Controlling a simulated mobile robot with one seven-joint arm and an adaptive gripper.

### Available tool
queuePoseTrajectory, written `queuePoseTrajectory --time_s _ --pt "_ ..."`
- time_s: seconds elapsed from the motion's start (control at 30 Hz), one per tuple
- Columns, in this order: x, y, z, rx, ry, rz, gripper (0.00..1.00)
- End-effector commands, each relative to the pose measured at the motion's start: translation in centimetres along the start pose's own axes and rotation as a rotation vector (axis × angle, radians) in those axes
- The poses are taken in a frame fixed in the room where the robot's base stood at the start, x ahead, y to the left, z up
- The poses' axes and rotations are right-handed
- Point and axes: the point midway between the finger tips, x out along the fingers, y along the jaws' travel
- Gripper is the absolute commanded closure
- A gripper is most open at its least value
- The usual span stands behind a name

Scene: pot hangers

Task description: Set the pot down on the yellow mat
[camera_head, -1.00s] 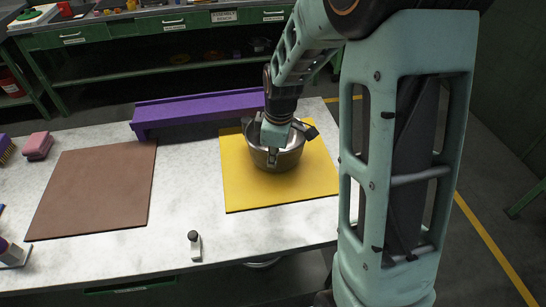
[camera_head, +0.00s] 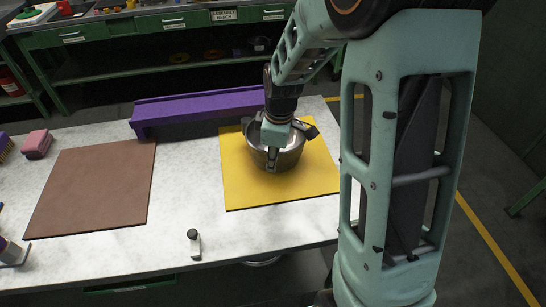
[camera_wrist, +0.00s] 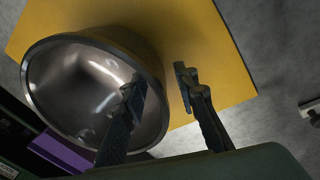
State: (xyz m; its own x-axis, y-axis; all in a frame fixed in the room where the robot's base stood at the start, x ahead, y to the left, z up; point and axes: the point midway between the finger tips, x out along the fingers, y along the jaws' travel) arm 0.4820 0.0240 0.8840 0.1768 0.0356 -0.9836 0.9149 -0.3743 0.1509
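The metal pot (camera_head: 289,160) is upright on the yellow mat (camera_head: 240,190), toward its back middle, and looks empty. In the wrist view the round pot (camera_wrist: 70,75) shows its shiny inside, with the yellow mat (camera_wrist: 215,50) beyond its rim. My gripper (camera_head: 271,158) is at the pot, partly hiding it. In the wrist view my gripper (camera_wrist: 160,90) is open, with one finger over the inside of the pot and the other outside the rim above the mat. Gaps show between the fingers and the pot wall.
A purple rack (camera_head: 195,110) stands right behind the pot and mat. A brown mat (camera_head: 95,185) lies to the left. A small white-and-black item (camera_head: 194,245) is near the front edge. Bare white counter (camera_head: 185,190) separates the mats.

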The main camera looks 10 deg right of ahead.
Motion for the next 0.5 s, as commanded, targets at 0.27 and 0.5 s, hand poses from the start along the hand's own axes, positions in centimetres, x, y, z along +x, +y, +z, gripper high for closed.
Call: queuePoseTrajectory --time_s 0.27,0.5 --pt "-4.9 0.3 -0.1 0.001 0.004 0.01 0.72" --pt "-9.6 0.2 -0.1 -0.001 0.003 0.009 0.72"
